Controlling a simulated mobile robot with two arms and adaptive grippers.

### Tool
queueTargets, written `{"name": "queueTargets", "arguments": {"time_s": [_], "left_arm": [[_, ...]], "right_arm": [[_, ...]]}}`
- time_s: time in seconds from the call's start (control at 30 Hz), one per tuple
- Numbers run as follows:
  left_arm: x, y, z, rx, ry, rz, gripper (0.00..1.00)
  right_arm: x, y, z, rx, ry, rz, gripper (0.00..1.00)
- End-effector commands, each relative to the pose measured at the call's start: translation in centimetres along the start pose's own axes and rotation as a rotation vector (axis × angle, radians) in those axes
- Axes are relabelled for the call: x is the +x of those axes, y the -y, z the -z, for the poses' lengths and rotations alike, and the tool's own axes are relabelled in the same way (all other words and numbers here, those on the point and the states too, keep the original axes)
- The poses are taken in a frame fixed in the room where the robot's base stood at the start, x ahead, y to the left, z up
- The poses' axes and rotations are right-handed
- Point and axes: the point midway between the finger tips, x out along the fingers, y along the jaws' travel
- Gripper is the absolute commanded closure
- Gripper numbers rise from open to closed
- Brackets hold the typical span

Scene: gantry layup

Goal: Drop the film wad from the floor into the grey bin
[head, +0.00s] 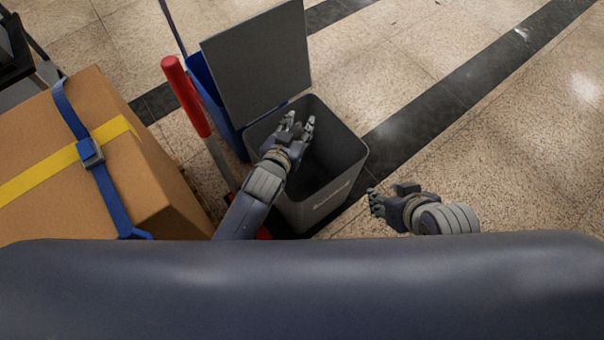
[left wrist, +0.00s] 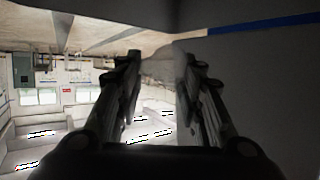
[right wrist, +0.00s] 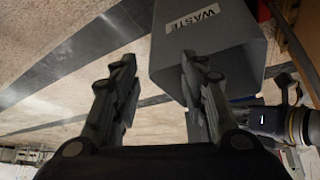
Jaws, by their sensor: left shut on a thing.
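The grey bin (head: 345,187) stands open on the floor, its flat lid (head: 262,60) raised at the back. Its WASTE label shows in the right wrist view (right wrist: 192,19). My left gripper (head: 298,124) is over the bin's opening. In the left wrist view its fingers (left wrist: 158,66) are apart, closed on a faint, pale, see-through thing, the film wad (left wrist: 159,68). The wad cannot be made out in the head view. My right gripper (head: 373,203) is to the right of the bin, open and empty in the right wrist view (right wrist: 158,68).
A strapped cardboard box (head: 150,185) stands left of the bin. A red-handled tool (head: 186,95) and a blue item (head: 203,82) stand between box and bin. The speckled floor (head: 480,130) to the right is clear, crossed by a dark stripe (head: 430,115).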

Motion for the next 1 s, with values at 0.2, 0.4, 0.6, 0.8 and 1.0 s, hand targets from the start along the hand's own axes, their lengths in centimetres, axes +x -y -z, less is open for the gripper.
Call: {"name": "queueTargets", "arguments": {"time_s": [0.2,0.4,0.6,0.8,1.0], "left_arm": [[0.3,0.0,-0.6,0.001,0.000,0.000,0.74],[0.3,0.0,-0.8,0.001,0.000,0.000,0.74],[0.3,0.0,-0.8,0.000,0.000,0.000,0.74],[0.3,0.0,-0.8,0.000,0.000,0.000,0.56],[0.3,0.0,-0.8,0.000,0.000,0.000,0.42]], "right_arm": [[0.6,0.4,2.7,-0.003,-0.122,0.007,0.60],[0.7,0.5,4.1,-0.005,-0.184,0.011,0.60],[0.6,0.6,4.4,-0.005,-0.199,0.011,0.60],[0.6,0.6,4.4,-0.005,-0.198,0.011,0.60],[0.6,0.6,4.4,-0.005,-0.197,0.011,0.60]]}}
